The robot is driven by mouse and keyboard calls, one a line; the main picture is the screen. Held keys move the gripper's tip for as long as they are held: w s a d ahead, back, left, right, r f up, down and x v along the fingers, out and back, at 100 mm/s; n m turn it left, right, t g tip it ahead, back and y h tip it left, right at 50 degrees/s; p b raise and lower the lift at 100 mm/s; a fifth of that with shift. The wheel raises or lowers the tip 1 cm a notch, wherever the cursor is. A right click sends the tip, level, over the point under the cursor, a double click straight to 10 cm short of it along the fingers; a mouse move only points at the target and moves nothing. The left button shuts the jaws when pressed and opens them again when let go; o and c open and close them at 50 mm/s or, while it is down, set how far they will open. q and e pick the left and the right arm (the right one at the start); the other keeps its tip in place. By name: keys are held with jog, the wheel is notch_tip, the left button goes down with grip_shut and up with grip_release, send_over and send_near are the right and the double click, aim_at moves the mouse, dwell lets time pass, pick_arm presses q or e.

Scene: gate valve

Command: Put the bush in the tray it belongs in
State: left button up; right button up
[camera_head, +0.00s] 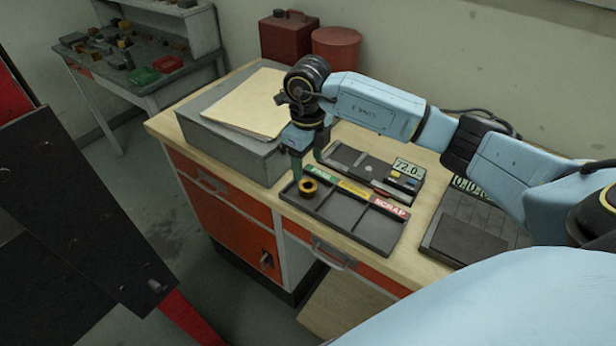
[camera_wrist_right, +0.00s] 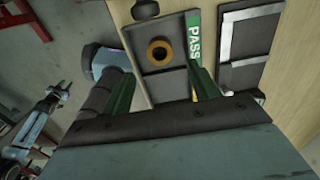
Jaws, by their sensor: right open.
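The bush (camera_head: 308,188) is a brass-coloured ring with a dark hole. It sits in the left compartment of the dark sorting tray (camera_head: 370,240), by the green label; the wrist view shows this label reads PASS. The tray also has a yellow label and a red SCRAP label. My right gripper (camera_head: 307,158) points down just above and behind the bush. In the right wrist view its two green fingers are apart, with the bush (camera_wrist_right: 158,50) beyond the gap, not gripped. My left arm seems to show at the left of the wrist view, its gripper too small to read.
Another dark device (camera_head: 465,240) is at the right. A grey box with a folder (camera_head: 240,105) stands left of my gripper. The tray's middle and right compartments are empty.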

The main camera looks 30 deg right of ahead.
jog(key=shift+r, duration=2.1)
